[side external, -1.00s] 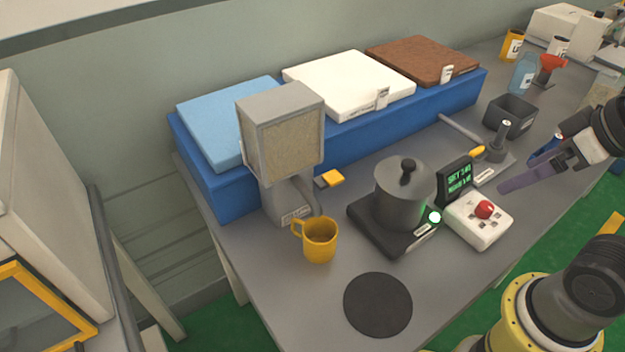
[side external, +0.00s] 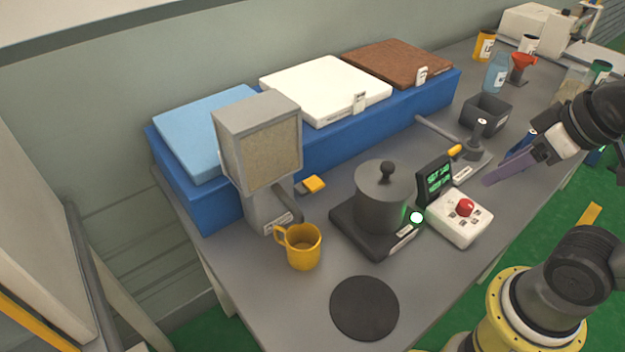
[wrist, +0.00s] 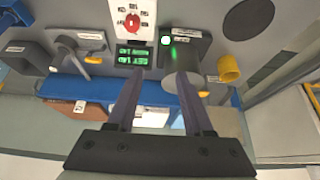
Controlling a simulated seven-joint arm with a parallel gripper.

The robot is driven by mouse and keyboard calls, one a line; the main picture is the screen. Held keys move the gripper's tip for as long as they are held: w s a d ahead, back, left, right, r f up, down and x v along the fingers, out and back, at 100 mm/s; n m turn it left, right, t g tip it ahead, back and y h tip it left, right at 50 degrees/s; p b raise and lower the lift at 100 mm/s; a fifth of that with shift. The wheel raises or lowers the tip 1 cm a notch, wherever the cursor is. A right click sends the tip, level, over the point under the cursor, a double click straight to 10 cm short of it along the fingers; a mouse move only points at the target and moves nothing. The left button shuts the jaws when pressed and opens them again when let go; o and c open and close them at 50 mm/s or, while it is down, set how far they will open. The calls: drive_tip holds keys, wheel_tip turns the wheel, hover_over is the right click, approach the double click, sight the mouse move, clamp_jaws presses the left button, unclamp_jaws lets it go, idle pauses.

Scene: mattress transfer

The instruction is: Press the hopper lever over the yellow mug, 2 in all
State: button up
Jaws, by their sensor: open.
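The grey hopper (side external: 258,150) with a grainy front panel stands at the left of the bench. Its lever (side external: 313,184) has a yellow tip and sticks out to the right. The yellow mug (side external: 304,247) stands upright in front of the hopper's base; I cannot tell what is inside. The mug also shows at the right of the wrist view (wrist: 229,68). My gripper (side external: 489,181) is at the right, above the bench and well away from the lever and mug. In the wrist view its two purple fingers (wrist: 155,88) are apart with nothing held between them.
A lidded grey pot (side external: 382,200) stands on a dark base between my gripper and the hopper. A black disc (side external: 364,307) lies in front. Coloured pads rest on a blue block (side external: 330,152).

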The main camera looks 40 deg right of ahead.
clamp_jaws()
idle(1.3)
